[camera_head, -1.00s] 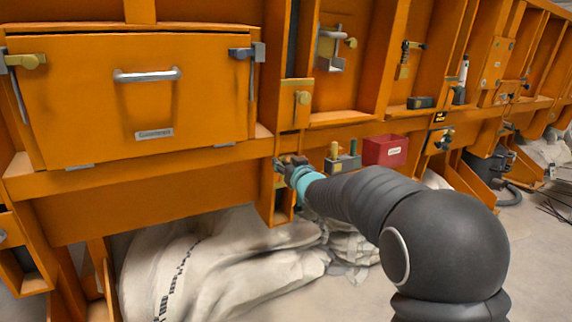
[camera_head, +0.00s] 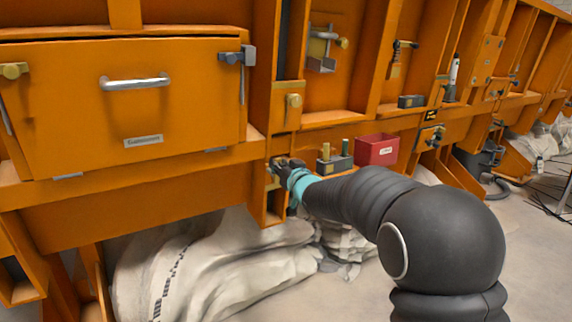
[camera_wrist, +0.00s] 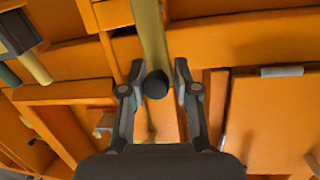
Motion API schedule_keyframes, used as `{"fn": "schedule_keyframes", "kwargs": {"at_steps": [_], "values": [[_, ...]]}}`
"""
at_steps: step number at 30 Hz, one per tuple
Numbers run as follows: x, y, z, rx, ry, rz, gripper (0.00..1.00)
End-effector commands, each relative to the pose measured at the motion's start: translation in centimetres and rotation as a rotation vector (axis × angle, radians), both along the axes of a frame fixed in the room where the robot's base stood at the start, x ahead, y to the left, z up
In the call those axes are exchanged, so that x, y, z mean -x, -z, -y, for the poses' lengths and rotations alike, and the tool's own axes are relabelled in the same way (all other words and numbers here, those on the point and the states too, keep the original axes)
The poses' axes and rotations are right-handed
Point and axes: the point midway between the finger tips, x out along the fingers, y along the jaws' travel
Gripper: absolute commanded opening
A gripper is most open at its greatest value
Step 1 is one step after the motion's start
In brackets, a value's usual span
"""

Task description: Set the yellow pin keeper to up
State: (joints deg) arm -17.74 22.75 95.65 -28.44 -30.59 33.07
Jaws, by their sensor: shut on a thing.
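The yellow pin keeper shows in the wrist view as a yellow bar (camera_wrist: 152,35) with a dark round end, between my two fingers. My gripper (camera_wrist: 158,72) is shut on this bar, with a finger on each side. In the head view my gripper (camera_head: 279,167) is at the lower part of the orange post, just below the ledge, right of the big drawer-like panel. There the keeper is mostly hidden by the fingers, so its exact position cannot be told.
A yellow latch (camera_head: 293,101) sits on the post above my gripper. A grey block (camera_head: 334,165) with upright pegs and a red box (camera_head: 377,150) stand on the ledge to the right. The orange panel (camera_head: 180,110) is at left. White sacks (camera_head: 220,265) lie below.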

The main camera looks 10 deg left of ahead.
Motion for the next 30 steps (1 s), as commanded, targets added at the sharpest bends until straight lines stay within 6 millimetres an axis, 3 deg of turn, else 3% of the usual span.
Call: {"fn": "schedule_keyframes", "kwargs": {"at_steps": [2, 3, 4, 17, 30], "values": [[0.1, 0.1, -0.1, -0.002, -0.001, -0.002, 0.00], [0.1, 0.1, -0.1, -0.002, -0.001, -0.002, 0.40], [0.1, 0.0, -0.1, -0.001, -0.001, -0.002, 0.46], [0.6, 0.0, 0.5, -0.001, 0.002, -0.001, 0.46], [7.4, -0.2, 4.6, -0.001, 0.002, -0.001, 0.46]]}}
